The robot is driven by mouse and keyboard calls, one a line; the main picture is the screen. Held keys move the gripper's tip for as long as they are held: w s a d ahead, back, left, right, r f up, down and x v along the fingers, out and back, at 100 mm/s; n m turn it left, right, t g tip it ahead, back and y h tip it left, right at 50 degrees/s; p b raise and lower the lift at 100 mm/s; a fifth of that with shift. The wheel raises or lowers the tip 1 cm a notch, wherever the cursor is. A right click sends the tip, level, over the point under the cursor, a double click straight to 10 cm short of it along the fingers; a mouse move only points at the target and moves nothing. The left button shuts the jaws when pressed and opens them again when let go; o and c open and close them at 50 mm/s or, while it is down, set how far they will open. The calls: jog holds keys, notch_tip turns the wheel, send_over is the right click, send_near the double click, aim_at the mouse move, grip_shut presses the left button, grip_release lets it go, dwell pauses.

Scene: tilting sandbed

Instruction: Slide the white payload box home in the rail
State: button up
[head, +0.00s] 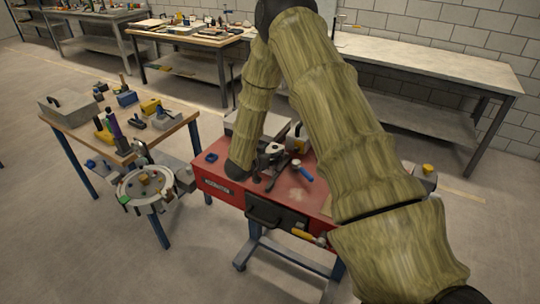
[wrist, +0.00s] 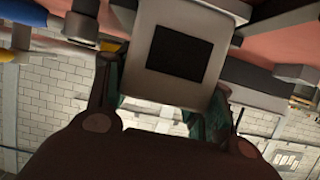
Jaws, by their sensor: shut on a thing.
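The white payload box (wrist: 152,85) fills the middle of the wrist view, a pale block with a dark square on its face. My gripper (wrist: 162,96) has a finger on each side of it and is shut on it. In the head view my arm comes down over the red workbench (head: 300,205). The gripper and the box are hard to make out there among the objects. I cannot make out the rail clearly, or whether the box touches it.
A blue cup-like part (head: 211,157), a blue-handled tool (head: 302,170) and a yellow-and-dark part (head: 298,141) lie on the bench. A round turntable (head: 148,187) and a cluttered wooden table (head: 130,137) stand left. The long bench (head: 430,65) behind is mostly bare.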

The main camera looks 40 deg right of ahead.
jog(key=shift+w+d, duration=0.15)
jog(key=shift+d, duration=0.3)
jog(key=o, duration=1.9)
jog(key=shift+r, duration=0.1)
jog(key=shift+r+p, duration=2.55)
jog(key=shift+r, duration=1.4)
